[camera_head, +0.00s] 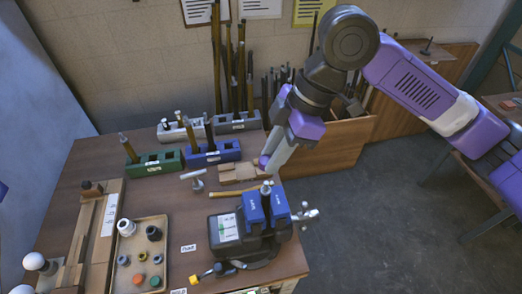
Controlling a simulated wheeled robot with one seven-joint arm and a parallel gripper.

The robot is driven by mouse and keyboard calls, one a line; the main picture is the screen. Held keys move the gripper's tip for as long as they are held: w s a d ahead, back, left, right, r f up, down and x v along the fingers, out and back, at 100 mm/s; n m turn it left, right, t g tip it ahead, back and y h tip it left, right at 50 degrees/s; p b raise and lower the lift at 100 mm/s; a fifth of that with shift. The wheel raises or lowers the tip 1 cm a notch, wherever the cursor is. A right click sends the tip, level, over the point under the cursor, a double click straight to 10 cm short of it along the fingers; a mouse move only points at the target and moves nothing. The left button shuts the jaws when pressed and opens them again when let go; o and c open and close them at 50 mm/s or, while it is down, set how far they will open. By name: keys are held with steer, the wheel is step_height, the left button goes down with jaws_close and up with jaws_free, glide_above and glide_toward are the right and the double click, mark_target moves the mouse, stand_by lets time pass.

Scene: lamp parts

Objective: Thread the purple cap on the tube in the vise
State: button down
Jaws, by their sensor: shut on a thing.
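The vise (236,229) stands near the front right of the bench, with blue jaws (254,208). A tube (266,188) shows its upper end between the jaws, roughly upright; its lower part is hidden. My gripper (265,164) points down and left, behind and above the vise, beside a wooden block. It is shut on a small purple piece that looks like the purple cap (263,161), mostly covered by the fingers. The cap is apart from the tube.
A tray (120,238) of small coloured caps lies front left, beside a long wooden fixture (92,240). Green (152,168), blue (211,157) and grey (237,124) holders stand at the back. A wooden block (238,173) lies behind the vise.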

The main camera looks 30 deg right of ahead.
steer(key=b, duration=0.3)
glide_above(267, 187)
steer(key=d, duration=0.1)
steer(key=shift+d+f, duration=0.15)
steer(key=shift+f, duration=2.35)
steer(key=shift+f+b, duration=0.8)
steer(key=shift+f, duration=0.4)
stand_by(0.4)
steer(key=shift+d, duration=0.1)
steer(key=c, duration=1.8)
jaws_free()
jaws_close()
steer(key=shift+f, duration=0.2)
steer(key=m, duration=0.1)
steer(key=m+t, duration=0.1)
steer(key=m, duration=0.1)
steer(key=m+h+p, duration=0.1)
steer(key=m, duration=0.1)
steer(key=shift+s+a+t, duration=0.3)
steer(key=shift+s+a, duration=0.05)
steer(key=shift+s, duration=0.05)
steer(key=shift+f+m+t+h, duration=0.1)
steer(key=shift+m+t+h, duration=0.2)
steer(key=shift+m, duration=0.7)
